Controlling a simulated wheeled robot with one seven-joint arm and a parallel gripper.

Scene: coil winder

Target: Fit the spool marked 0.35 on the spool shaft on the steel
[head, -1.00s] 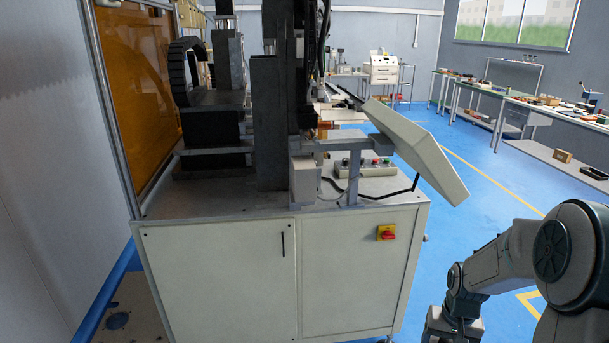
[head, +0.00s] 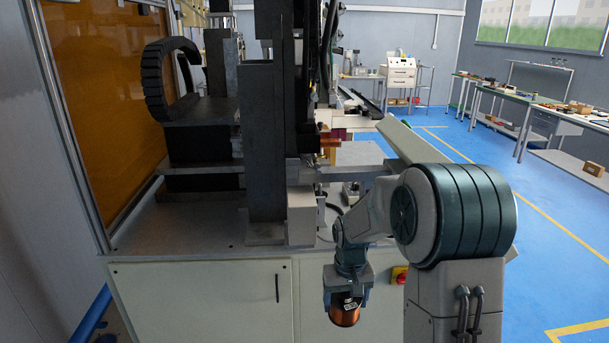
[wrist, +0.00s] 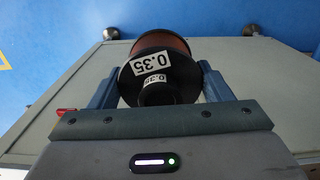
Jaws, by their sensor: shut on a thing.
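My gripper (head: 347,287) is shut on a spool (head: 345,317) of copper-coloured wire and hangs in front of the winder's pale cabinet. In the wrist view, the spool (wrist: 160,70) sits between the two blue-grey fingers of my gripper (wrist: 158,85). Its black flange and hub carry white labels reading 0.35. The copper winding shows beyond the flange. I cannot make out the spool shaft in either view; my arm covers part of the machine's right side.
The coil winder stands on the cabinet (head: 200,300), with a dark upright column (head: 262,150) and steel bars (head: 330,173). A tilted pale panel (head: 412,143) is partly behind my arm. Orange-brown parts (head: 330,145) sit behind the bars. Blue floor is free at right.

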